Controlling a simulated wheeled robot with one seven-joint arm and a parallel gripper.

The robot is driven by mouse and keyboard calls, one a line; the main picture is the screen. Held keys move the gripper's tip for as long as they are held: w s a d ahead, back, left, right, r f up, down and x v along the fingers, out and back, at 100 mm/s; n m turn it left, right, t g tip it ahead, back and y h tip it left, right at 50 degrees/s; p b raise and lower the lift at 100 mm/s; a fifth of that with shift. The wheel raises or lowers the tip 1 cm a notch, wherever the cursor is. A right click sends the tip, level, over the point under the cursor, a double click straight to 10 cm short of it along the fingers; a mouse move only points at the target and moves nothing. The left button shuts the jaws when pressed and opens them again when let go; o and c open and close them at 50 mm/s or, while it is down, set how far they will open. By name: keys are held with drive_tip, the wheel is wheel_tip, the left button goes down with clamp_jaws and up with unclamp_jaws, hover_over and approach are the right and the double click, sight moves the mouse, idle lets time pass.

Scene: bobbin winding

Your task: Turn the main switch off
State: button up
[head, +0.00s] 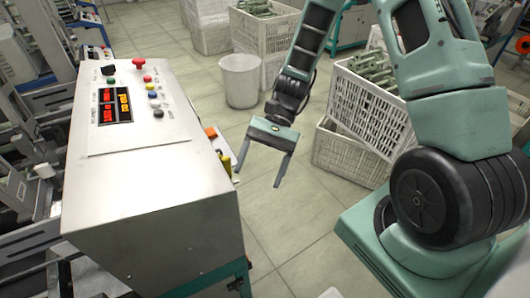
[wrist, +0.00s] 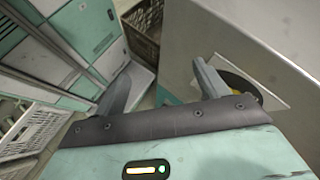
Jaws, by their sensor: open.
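The main switch appears to be the dark round part with some yellow (wrist: 240,84) on a pale plate on the cabinet's side in the wrist view. My right finger partly hides it, so its handle position cannot be told. In the head view a small yellow part (head: 226,163) shows at the cabinet's right edge, seen almost edge-on. My gripper (head: 258,180) is open and empty, fingers pointing down, just right of the cabinet. In the wrist view my gripper (wrist: 164,72) has its fingers spread, with nothing between them; the right one overlaps the switch plate.
The metal cabinet (head: 150,225) has a top panel with a red mushroom button (head: 138,63), coloured buttons and red-orange displays (head: 115,105). An orange part (head: 211,132) sits on its right side. A white bin (head: 240,80) and crates (head: 370,108) stand behind. Floor beside the cabinet is clear.

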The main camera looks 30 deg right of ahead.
sight(231, 167)
drive_tip(key=w+d+f+m+t+y+p, duration=0.1)
drive_tip(key=w+d+f+m+t+y, duration=0.55)
drive_tip(key=w+m+y, duration=0.35)
drive_tip(key=shift+m+t+h, duration=0.4)
drive_tip(key=shift+t+h, duration=0.15)
drive_tip(key=shift+h, duration=0.15)
drive_tip(key=shift+s+a+r, duration=0.15)
drive_tip(key=shift+s+a, duration=0.15)
drive_tip(key=shift+a, duration=1.05)
drive_tip(key=shift+s+a+r, duration=0.2)
drive_tip(key=shift+s+a, duration=0.05)
drive_tip(key=shift+a, duration=1.15)
drive_tip(key=shift+s+a+r, duration=0.15)
drive_tip(key=shift+s+a, duration=0.15)
drive_tip(key=shift+a, duration=1.05)
drive_tip(key=shift+a, duration=0.35)
drive_tip(key=shift+a, duration=0.7)
drive_tip(key=shift+a, duration=0.2)
